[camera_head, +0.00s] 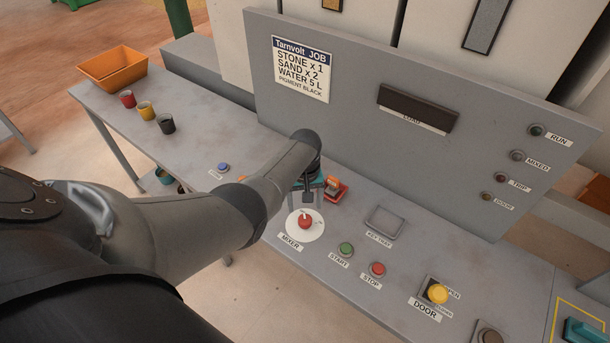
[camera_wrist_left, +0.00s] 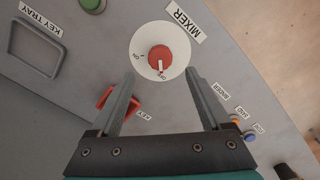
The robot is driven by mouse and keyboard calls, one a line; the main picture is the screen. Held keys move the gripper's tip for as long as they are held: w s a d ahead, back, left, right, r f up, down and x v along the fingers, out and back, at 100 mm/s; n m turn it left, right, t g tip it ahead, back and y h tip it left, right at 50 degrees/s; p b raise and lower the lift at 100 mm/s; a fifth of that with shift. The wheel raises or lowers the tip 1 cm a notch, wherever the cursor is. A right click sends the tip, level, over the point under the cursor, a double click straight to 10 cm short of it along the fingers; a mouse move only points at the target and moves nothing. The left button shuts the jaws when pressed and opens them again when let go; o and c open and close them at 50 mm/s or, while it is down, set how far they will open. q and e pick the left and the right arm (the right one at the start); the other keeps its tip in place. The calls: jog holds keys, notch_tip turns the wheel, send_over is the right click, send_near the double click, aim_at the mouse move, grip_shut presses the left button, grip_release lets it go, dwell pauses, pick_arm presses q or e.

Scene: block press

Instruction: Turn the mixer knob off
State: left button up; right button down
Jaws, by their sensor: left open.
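The mixer knob (camera_head: 305,222) is a red knob on a white round dial on the console, above the label MIXER. In the left wrist view the knob (camera_wrist_left: 161,57) lies ahead of and between the fingertips, apart from them. Its white mark points towards small lettering on the gripper's side, which seems to read OFF; ON seems to stand at the dial's left there. My left gripper (camera_wrist_left: 160,78) is open and empty. In the head view the left gripper (camera_head: 307,196) is just behind the dial, partly hidden by its own wrist.
A red key holder (camera_head: 336,191) sits close beside the gripper. The key tray (camera_head: 384,221), green START button (camera_head: 346,249), red STOP button (camera_head: 377,269) and yellow DOOR knob (camera_head: 438,293) lie to the right. The upright panel (camera_head: 450,160) rises behind. Several cups stand at the far left.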

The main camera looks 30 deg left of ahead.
pick_arm(q)
notch_tip(320, 180, up, 8)
jog(key=shift+r, duration=0.25)
dwell(0.7)
